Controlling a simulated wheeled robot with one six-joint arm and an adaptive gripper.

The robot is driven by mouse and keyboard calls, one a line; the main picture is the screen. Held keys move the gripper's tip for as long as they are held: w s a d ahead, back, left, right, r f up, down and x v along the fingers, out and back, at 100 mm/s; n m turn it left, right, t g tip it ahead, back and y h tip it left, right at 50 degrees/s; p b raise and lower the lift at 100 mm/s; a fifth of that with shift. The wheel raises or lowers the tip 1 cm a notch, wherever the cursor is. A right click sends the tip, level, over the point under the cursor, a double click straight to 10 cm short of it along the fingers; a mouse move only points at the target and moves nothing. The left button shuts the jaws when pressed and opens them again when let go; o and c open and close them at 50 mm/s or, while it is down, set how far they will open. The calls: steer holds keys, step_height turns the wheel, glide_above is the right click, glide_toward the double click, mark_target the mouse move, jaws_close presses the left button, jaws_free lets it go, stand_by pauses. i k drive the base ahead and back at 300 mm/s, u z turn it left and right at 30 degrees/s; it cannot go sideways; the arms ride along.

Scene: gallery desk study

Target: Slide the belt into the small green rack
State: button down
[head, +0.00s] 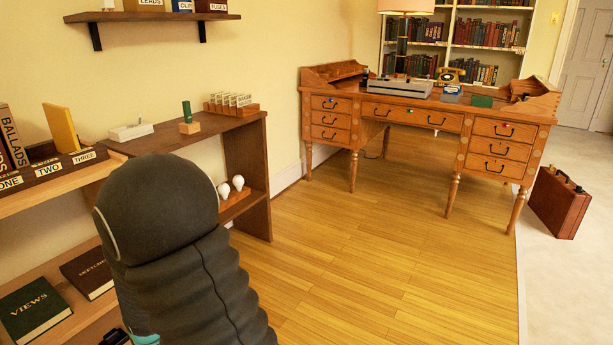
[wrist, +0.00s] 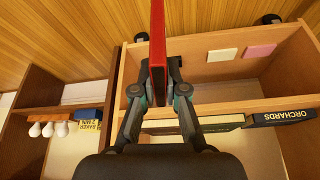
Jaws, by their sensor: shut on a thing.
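My gripper (wrist: 159,97) is shut on a thin red slab (wrist: 157,48), seen nearly edge-on in the wrist view. It stands between the two fingertips and reaches up past the top of that view. No lettering shows on it, so I cannot tell if it is the belt. In the head view my arm hides the gripper and the slab. A small dark green object (head: 482,101) lies on the desk top; it is too small to tell if it is a rack. A green cylinder (head: 187,112) stands on a wooden block on the shelf unit.
A brown case (head: 558,202) stands on the floor at right. Below my gripper is a wooden shelf unit (wrist: 222,108) with books. The middle floor is clear.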

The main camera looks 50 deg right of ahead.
mark_target(480, 105)
steer(key=z, duration=3.75)
steer(key=i, duration=6.15)
steer(key=u, duration=2.75)
